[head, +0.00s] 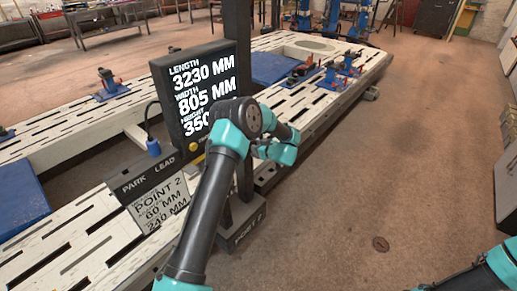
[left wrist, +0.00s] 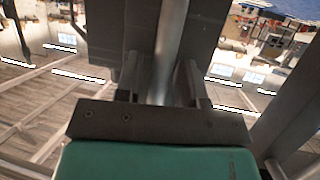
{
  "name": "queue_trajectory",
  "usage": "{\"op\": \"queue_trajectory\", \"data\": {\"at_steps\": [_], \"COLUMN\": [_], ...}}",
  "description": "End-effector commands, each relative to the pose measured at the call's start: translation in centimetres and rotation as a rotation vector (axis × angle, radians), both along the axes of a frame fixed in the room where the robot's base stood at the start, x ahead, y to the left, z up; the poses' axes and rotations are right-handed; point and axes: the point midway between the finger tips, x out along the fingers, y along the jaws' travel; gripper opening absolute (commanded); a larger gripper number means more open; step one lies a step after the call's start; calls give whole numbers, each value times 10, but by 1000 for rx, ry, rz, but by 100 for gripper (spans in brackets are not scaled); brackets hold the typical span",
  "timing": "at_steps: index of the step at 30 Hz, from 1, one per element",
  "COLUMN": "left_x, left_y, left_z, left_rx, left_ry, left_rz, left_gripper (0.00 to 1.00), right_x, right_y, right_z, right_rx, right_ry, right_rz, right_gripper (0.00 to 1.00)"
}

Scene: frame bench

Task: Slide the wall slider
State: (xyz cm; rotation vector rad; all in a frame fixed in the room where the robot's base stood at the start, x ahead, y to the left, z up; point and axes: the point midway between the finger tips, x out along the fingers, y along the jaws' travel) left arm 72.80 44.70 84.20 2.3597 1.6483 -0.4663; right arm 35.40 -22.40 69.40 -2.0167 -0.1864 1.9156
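No part is plainly marked as the wall slider; a dark upright post (head: 243,60) stands beside the display panel (head: 195,92) on the frame bench. My left arm reaches up in front of the panel, and its wrist end is at the post. The left gripper's fingers are hidden in the head view. In the left wrist view, the left gripper (left wrist: 160,85) has its two fingers apart, with a grey upright bar (left wrist: 170,45) between them. Small gaps seem to show beside the bar. Only part of my right arm shows at the lower right of the head view; its gripper is outside.
The pale slotted bench (head: 90,235) runs from front left to back right. A PARK/LEAD box (head: 150,178) and a POINT 2 label (head: 160,205) sit below the panel. The brown floor (head: 400,150) at right is clear.

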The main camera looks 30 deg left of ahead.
Motion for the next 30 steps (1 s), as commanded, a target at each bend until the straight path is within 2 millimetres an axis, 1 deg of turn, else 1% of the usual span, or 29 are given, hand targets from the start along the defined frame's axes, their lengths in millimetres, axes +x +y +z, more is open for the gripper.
{"op": "queue_trajectory", "data": {"at_steps": [1, 2, 10, 14, 20, 30], "left_x": [0, 0, 0, -2, -10, -31], "left_y": [0, 0, -1, -7, -30, -87], "left_z": [0, 0, 0, 3, 13, 38], "left_rx": [0, 0, -1, -1, 0, -1], "left_ry": [0, 0, 0, 0, 0, 0], "left_rz": [0, 0, 0, -1, -3, -4], "left_gripper": [41, 43, 43, 43, 43, 43], "right_x": [0, 0, 0, 0, 0, 0], "right_y": [0, 0, 0, 0, 0, 0], "right_z": [0, 0, 0, 0, 0, 0], "right_rx": [0, 0, 0, 0, 0, 0], "right_ry": [0, 0, 0, 0, 0, 0], "right_rz": [0, 0, 0, 0, 0, 0], "right_gripper": [43, 43, 43, 43, 43, 43]}}
